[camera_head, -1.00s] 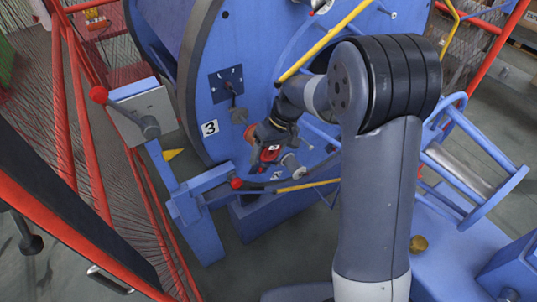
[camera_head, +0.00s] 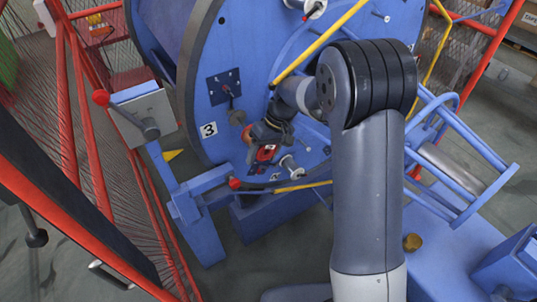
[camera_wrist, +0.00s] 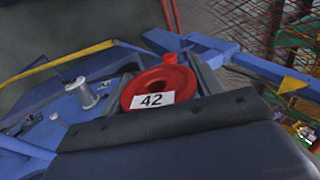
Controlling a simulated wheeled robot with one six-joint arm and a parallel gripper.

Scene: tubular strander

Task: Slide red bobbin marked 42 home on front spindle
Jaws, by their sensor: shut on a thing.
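The red bobbin (camera_head: 266,153) is in my gripper (camera_head: 263,146), close to the face of the blue disc (camera_head: 215,60) near its lower edge. In the wrist view the red bobbin (camera_wrist: 178,78) sits between the two grey jaws, with a white label reading 42 toward the camera. My gripper is shut on it. The bobbin's centre is dark. The front spindle cannot be made out, and whether it is inside the bobbin's bore cannot be told.
A silver spool-like part (camera_head: 289,164) stands on the disc just right of the bobbin. A red-knobbed lever (camera_head: 235,183) lies below left. A yellow bar (camera_head: 320,43) crosses above. Red fence posts (camera_head: 88,125) and mesh stand at left.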

